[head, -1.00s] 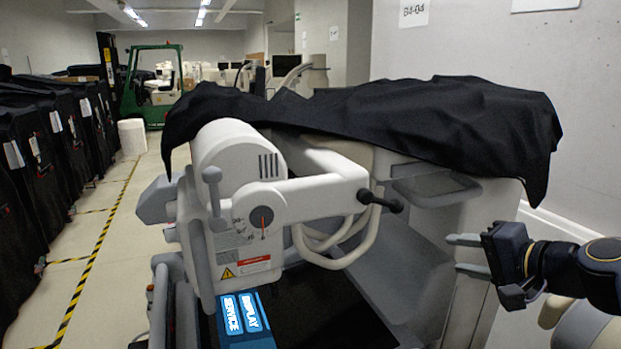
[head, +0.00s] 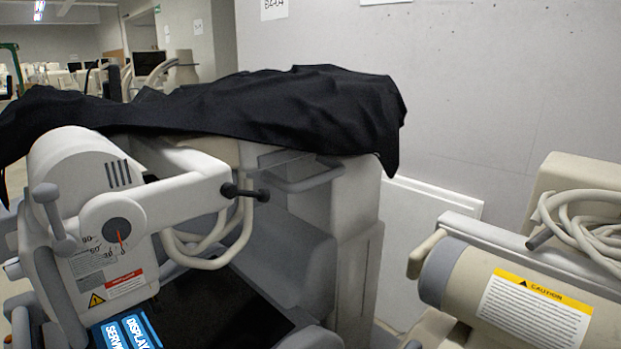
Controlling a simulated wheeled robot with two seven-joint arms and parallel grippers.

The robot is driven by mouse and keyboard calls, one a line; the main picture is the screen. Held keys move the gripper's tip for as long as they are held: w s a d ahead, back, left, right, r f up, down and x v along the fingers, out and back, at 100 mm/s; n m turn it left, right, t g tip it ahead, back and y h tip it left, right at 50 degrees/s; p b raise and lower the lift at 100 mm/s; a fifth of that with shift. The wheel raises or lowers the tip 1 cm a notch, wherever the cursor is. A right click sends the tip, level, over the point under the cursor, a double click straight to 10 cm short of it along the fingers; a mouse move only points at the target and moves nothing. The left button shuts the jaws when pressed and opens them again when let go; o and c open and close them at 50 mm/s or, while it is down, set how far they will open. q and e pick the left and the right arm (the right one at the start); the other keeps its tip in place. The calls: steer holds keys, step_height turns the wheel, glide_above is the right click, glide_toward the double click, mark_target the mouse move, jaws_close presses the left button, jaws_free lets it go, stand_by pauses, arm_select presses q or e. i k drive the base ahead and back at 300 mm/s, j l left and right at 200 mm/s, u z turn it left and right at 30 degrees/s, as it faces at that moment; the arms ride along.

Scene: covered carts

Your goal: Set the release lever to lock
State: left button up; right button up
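A white and grey machine on a cart stands at the left, half under a black cover (head: 250,110). A grey lever (head: 52,212) with a rounded knob at its top stands nearly upright on the machine's left side. No lock marking is readable beside it. A round dial (head: 117,231) with a red needle and angle numbers sits to its right. A black-tipped handle (head: 246,192) sticks out from the white arm. I cannot tell for certain which of these parts is the release lever. Neither of my grippers is in view.
Blue labels (head: 126,331) reading DISPLAY and SERVICE are at the bottom left. A beige machine (head: 510,290) with a caution label and a coiled hose (head: 590,225) stands at the right. A narrow gap separates the two machines, with a concrete wall (head: 500,100) behind.

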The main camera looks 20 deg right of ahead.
mark_target(230, 191)
steer(key=k+u, duration=0.1)
steer(key=k, duration=0.5)
steer(key=k+j+u, duration=0.15)
steer(key=k, duration=0.4)
steer(key=k+l+u, duration=0.1)
steer(key=l, duration=0.35)
steer(key=k+l+u, duration=0.1)
steer(key=k+l, duration=0.25)
steer(key=k+l+u, duration=0.1)
steer(key=l, duration=0.35)
steer(key=k+l, duration=0.1)
steer(key=l, duration=0.35)
steer(key=k+l+u, duration=0.1)
steer(key=l, duration=0.35)
